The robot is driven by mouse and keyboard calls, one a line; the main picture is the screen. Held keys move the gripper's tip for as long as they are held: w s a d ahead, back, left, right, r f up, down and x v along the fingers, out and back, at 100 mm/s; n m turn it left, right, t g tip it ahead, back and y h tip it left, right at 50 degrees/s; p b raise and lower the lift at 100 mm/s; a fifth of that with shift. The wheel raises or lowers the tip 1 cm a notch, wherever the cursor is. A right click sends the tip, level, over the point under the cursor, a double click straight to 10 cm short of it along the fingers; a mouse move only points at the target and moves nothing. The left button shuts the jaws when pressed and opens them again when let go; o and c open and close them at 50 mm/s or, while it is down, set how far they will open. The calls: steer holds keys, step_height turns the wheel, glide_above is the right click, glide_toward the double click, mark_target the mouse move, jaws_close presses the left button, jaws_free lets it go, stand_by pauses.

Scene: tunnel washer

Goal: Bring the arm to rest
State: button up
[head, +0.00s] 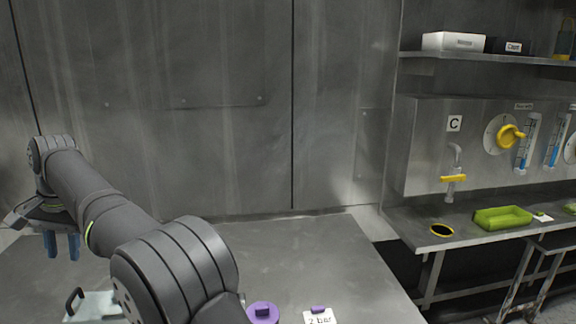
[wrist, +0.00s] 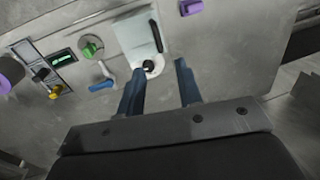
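My gripper (head: 62,245) is at the left of the head view, held above the grey worktop (head: 300,258) with its blue fingers pointing down. My arm reaches to it from the bottom middle. Beyond the fingertips lies a pale plate (wrist: 136,38) with a black handle and a round black knob. The fingers appear clear of it, but the exact gap is hard to tell.
The wrist view shows a green knob (wrist: 90,48), a blue lever (wrist: 101,86) and a purple cylinder (wrist: 10,70) on the grey surface. A steel wall (head: 200,110) stands behind.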

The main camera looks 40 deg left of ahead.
mark_target(72, 295)
steer(key=f, duration=0.3)
steer(key=s+a+f, duration=0.1)
steer(key=f, duration=0.7)
steer(key=shift+s+a+f, duration=0.1)
steer(key=shift+s+a, duration=0.15)
step_height(72, 295, up, 17)
steer(key=w+d, duration=0.2)
steer(key=f, duration=0.5)
steer(key=s+a+f, duration=0.1)
steer(key=f, duration=0.5)
steer(key=s+a+f, duration=0.1)
steer(key=f, duration=0.5)
steer(key=shift+f, duration=0.15)
steer(key=w+d, duration=1)
steer(key=w+d+r, duration=0.1)
steer(key=d+r, duration=0.1)
steer(key=r, duration=0.6)
steer(key=w+d+r, duration=0.1)
steer(key=w+r, duration=0.1)
steer(key=r, duration=0.6)
steer(key=shift+d+r+y, duration=0.2)
steer(key=shift+d+y, duration=0.1)
steer(key=shift+d, duration=0.1)
